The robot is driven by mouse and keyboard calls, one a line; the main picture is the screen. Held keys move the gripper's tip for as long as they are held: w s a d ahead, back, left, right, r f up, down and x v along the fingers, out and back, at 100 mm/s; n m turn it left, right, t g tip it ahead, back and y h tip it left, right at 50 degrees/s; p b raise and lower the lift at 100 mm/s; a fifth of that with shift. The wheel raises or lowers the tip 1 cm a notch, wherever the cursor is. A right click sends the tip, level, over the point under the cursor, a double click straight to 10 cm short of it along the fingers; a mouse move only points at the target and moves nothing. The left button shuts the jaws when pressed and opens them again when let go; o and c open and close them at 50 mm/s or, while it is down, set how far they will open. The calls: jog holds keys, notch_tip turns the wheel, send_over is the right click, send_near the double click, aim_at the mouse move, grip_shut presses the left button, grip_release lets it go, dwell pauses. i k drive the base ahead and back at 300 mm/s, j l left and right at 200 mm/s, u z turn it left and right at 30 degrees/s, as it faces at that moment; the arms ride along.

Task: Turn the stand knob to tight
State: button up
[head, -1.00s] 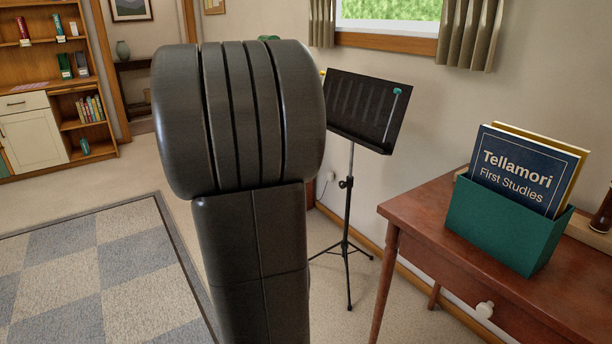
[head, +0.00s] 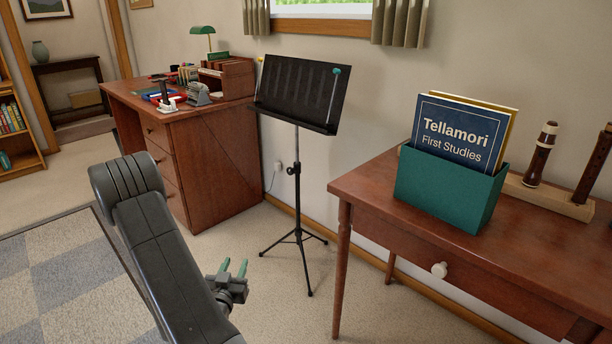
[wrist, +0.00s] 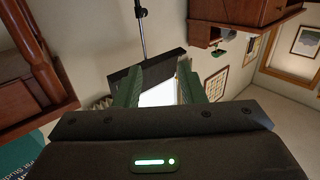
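The black music stand (head: 297,95) stands on its tripod between the two wooden desks. Its small dark knob (head: 293,170) is on the pole about halfway up; its setting is too small to read. In the wrist view the scene is upside down, and the knob (wrist: 141,13) shows on the pole near the top edge. My gripper (head: 234,268) is low in front of the stand, to its left in the head view, apart from it. Its two green fingers (wrist: 160,88) are spread with nothing between them.
A wooden table (head: 375,188) with a green box (head: 446,190) of books stands to the right. A wooden desk (head: 212,150) with small items is behind at left. The carpet between my gripper and the stand is clear.

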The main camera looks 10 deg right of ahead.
aim_at(289, 171)
jog(key=i+j+z, duration=0.2)
jog(key=z, duration=0.2)
jog(key=i+j+z, duration=0.35)
jog(key=j+z, duration=0.2)
jog(key=z, duration=0.2)
jog(key=i+j, duration=0.15)
jog(key=j, duration=0.2)
jog(key=i+j, duration=0.15)
jog(key=j, duration=0.2)
jog(key=i+j+z, duration=0.1)
jog(key=j, duration=0.25)
jog(key=i+j, duration=0.15)
jog(key=j, duration=0.25)
